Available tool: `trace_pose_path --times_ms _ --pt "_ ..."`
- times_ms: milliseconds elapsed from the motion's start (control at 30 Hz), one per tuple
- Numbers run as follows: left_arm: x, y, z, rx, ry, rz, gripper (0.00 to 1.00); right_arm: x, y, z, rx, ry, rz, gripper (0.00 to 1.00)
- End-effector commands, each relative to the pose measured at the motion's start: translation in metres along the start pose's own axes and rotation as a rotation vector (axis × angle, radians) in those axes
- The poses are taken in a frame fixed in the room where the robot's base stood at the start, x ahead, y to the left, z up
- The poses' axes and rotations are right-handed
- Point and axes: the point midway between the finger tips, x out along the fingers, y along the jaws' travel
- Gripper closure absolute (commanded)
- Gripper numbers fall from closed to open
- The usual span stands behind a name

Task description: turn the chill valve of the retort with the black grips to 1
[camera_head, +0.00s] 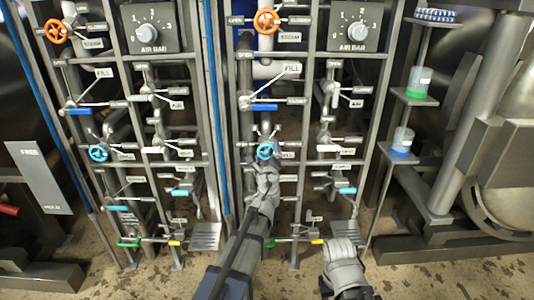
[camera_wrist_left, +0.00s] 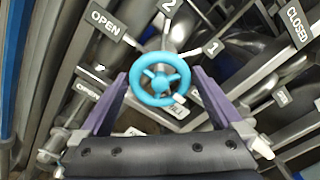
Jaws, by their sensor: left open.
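The chill valve is a light-blue handwheel (camera_head: 265,151) on the right-hand panel in the head view. In the left wrist view the blue wheel (camera_wrist_left: 146,94) is near the middle, with a white mark at its lower right rim. The plates around it read OPEN, 2, 1 (camera_wrist_left: 212,47) and CLOSED. My left gripper (camera_head: 265,160) is open at the wheel; its purple fingers (camera_wrist_left: 160,75) stand on either side of the rim. I cannot tell whether they touch it. My right arm's end (camera_head: 343,262) is low at the right; its fingers are not clear.
A similar blue wheel (camera_head: 98,153) is on the left-hand panel. Orange wheels (camera_head: 267,21) and AIR BAR dials (camera_head: 358,32) are above. A blue lever (camera_head: 263,107) sits just above my left gripper. Pipes and frame bars crowd around it. Shelves with containers (camera_head: 419,82) stand at the right.

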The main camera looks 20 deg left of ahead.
Motion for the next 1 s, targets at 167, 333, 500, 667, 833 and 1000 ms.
trace_pose_path --times_ms 167,333,500,667,833,1000 --pt "0.0024 0.0001 0.0001 0.0 0.0 0.0 0.0 0.0 0.0 0.0 0.0 0.0 0.0 0.5" --pt "0.0022 0.0001 0.0 0.0 0.0 0.0 0.09 0.0 0.0 0.0 0.0 0.0 0.0 0.5" --pt "0.0021 0.0 0.0 0.0 0.0 0.0 0.28 0.0 0.0 0.0 0.0 0.0 0.0 0.5" --pt "0.0021 0.0001 0.0 0.0 0.0 0.0 0.46 0.0 0.0 0.0 0.0 0.0 0.0 0.5" --pt "0.002 0.0001 0.0 0.0 0.0 0.0 0.65 0.0 0.0 0.0 0.0 0.0 0.0 0.5" --pt "0.002 0.0001 0.0 -0.004 0.0 0.0 0.71 0.0 0.0 0.0 0.0 0.0 0.0 0.5"
